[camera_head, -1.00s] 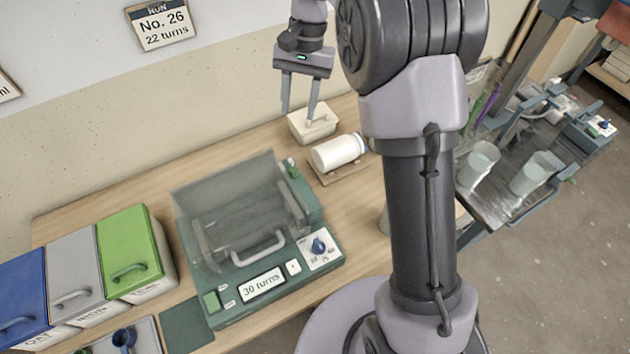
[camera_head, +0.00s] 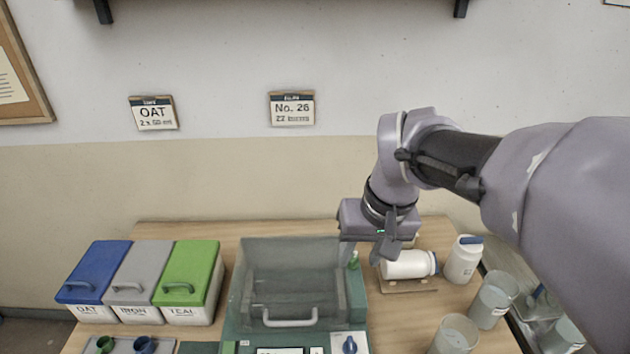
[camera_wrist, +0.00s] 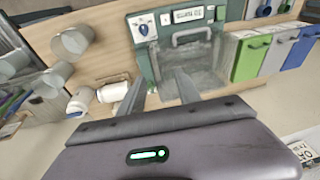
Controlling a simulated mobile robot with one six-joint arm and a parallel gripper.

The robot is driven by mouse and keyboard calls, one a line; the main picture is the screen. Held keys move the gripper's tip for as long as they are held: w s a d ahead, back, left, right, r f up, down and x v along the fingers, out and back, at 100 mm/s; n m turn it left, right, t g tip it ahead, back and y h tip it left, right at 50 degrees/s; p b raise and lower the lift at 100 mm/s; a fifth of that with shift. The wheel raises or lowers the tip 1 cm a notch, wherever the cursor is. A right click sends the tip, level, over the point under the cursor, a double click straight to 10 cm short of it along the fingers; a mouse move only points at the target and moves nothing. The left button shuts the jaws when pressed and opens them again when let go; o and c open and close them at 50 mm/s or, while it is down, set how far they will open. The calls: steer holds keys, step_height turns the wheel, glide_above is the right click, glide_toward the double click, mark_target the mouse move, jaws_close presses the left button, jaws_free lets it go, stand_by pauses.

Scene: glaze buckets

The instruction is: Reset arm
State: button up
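My gripper (camera_head: 361,252) hangs over the back of the table, between the green machine (camera_head: 352,318) and the white jar lying on its side (camera_head: 405,265). In the wrist view its two fingers (camera_wrist: 160,78) stand apart with nothing between them, so it is open and empty. My arm reaches in from the right of the head view and covers part of the right side.
Blue, grey and green lidded bins (camera_head: 190,285) stand at the left. The machine has a clear cover (camera_head: 290,260). An upright white jar (camera_head: 463,260) and cloudy beakers (camera_head: 493,300) stand at the right. Wall cards (camera_head: 292,108) hang behind.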

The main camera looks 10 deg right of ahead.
steer(key=s+a+f+m+t+b, duration=0.1)
steer(key=s+a+f+b, duration=0.1)
steer(key=s, duration=0.4)
steer(key=s+a+f+m+t+y+b, duration=0.1)
steer(key=s+a+f+m+t+b, duration=0.1)
steer(key=s, duration=0.5)
steer(key=shift+a+f+b, duration=0.3)
steer(key=shift+f+b, duration=0.45)
steer(key=shift+b, duration=0.2)
steer(key=shift+s, duration=0.15)
